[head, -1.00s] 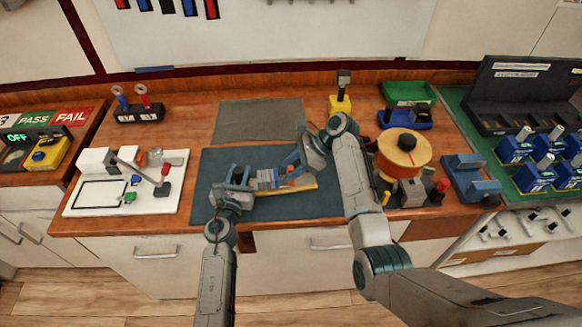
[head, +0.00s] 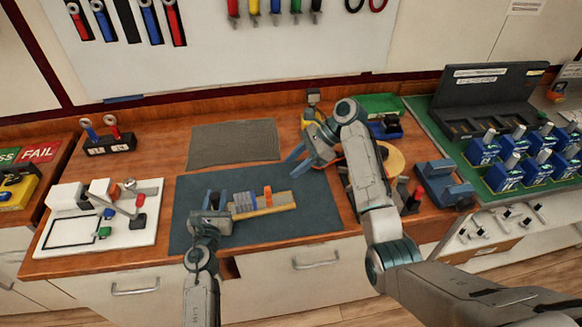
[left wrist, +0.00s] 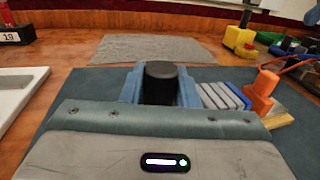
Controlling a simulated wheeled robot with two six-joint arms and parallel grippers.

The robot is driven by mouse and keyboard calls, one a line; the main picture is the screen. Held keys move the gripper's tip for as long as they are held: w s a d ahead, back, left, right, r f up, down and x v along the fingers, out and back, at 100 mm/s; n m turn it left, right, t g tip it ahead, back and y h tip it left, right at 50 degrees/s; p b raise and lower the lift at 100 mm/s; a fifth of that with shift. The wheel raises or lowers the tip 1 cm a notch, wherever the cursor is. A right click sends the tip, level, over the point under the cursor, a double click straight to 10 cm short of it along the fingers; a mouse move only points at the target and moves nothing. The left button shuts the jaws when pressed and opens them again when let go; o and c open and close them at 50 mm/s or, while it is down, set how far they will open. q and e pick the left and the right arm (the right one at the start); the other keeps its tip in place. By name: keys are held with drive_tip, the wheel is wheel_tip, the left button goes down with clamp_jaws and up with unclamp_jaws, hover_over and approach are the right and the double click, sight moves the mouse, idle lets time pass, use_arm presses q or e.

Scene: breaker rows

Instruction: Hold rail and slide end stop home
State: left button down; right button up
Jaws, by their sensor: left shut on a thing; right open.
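The tan rail (head: 282,203) lies on the dark blue-green mat and carries a row of grey modules (head: 243,203). An orange end stop (head: 267,192) stands on the rail to their right; it also shows in the left wrist view (left wrist: 262,90). I cannot tell whether it touches the row. My left gripper (head: 214,201) is at the rail's left end, its blue fingers shut on a dark round-topped knob (left wrist: 161,82). The knob's lower part is hidden. My right gripper (head: 302,160) is open and empty, above and behind the rail's right end, apart from the end stop.
A white fixture board (head: 65,232) lies left of the mat (head: 205,238). A grey mat (head: 235,143) lies behind. An orange spool (head: 393,160), a blue fixture (head: 443,185) and a green tray (head: 380,104) stand at the right.

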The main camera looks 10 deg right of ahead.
sight(268, 195)
drive_tip(key=shift+c, duration=0.2)
drive_tip(key=c, duration=0.4)
drive_tip(key=shift+s+a+f, duration=0.1)
drive_tip(key=shift+a+f, duration=0.05)
drive_tip(key=shift+f, duration=0.15)
drive_tip(key=c, duration=0.3)
drive_tip(key=s+f+n+t+y, duration=0.1)
drive_tip(key=n, duration=0.1)
drive_tip(key=s+a+f+n+t+y, duration=0.1)
drive_tip(key=f+n+t+y, duration=0.1)
drive_tip(key=s+f+n+t+y, duration=0.1)
drive_tip(key=f+n+y, duration=0.1)
drive_tip(key=shift+s+a+f+n, duration=0.15)
drive_tip(key=shift+s+a+n, duration=0.1)
drive_tip(key=shift+s+n, duration=0.1)
clamp_jaws()
drive_tip(key=s+d+f+t, duration=0.1)
drive_tip(key=t, duration=0.1)
drive_tip(key=s+d+f+n+t, duration=0.1)
drive_tip(key=t, duration=0.2)
drive_tip(key=s+d+f+n+t, duration=0.1)
drive_tip(key=s+d+t, duration=0.1)
drive_tip(key=shift+s+f, duration=0.1)
drive_tip(key=shift+s+d+f+t, duration=0.2)
drive_tip(key=shift+d+t, duration=0.15)
drive_tip(key=shift+t, duration=0.35)
drive_tip(key=x, duration=0.9)
drive_tip(key=shift+w+a+f, duration=0.1)
drive_tip(key=shift+w+a, duration=0.15)
drive_tip(key=shift+w, duration=0.05)
